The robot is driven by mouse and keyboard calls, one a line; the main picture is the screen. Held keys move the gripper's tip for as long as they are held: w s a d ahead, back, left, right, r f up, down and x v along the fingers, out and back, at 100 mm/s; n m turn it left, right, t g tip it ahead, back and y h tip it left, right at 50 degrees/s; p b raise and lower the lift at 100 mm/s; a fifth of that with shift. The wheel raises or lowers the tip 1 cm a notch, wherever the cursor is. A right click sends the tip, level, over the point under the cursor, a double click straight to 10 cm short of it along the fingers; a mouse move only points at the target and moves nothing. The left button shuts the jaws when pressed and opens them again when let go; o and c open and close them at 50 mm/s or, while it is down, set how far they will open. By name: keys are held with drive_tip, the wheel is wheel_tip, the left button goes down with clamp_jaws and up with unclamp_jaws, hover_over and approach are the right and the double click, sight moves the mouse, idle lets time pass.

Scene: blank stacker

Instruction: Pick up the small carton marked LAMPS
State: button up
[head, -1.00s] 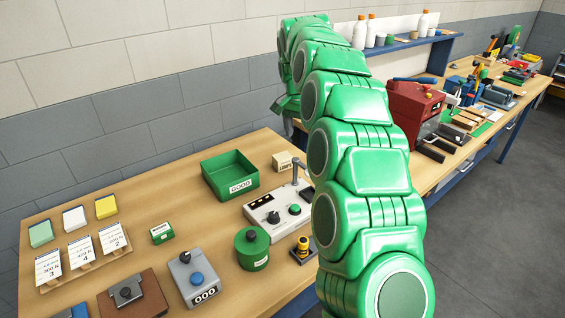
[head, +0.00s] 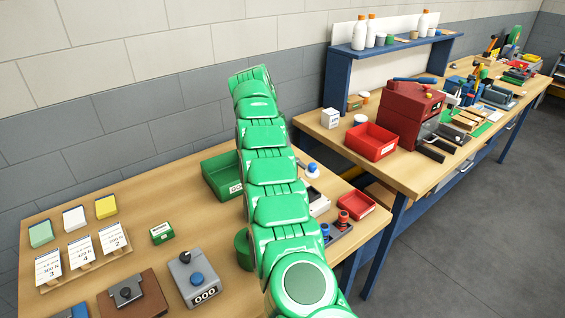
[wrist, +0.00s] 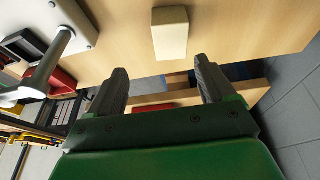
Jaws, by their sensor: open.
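A small beige carton (wrist: 170,33) stands on the wooden bench top in the wrist view, near the bench edge. No marking shows on the side I see. My gripper (wrist: 161,85) is open and empty, its two dark fingers apart. The carton lies ahead of the fingertips, roughly between their lines, and is not between them. In the head view my green arm hides the spot where a small carton with a label stood earlier; my gripper is not visible there.
A green bin (head: 220,180) stands partly behind my arm. A small green carton (head: 162,233) and a grey counter box (head: 196,278) are on the near bench. A red tray (head: 356,204) is at its right edge. A white carton (head: 330,118) stands on the far bench.

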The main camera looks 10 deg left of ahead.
drive_tip(key=shift+w+a+f+m, duration=0.3)
drive_tip(key=shift+a+f+m, duration=0.2)
drive_tip(key=shift+a+f, duration=0.35)
drive_tip(key=shift+t, duration=0.3)
drive_tip(key=shift+x, duration=3.95)
drive_tip(key=shift+d+r, duration=0.15)
drive_tip(key=c, duration=1.1)
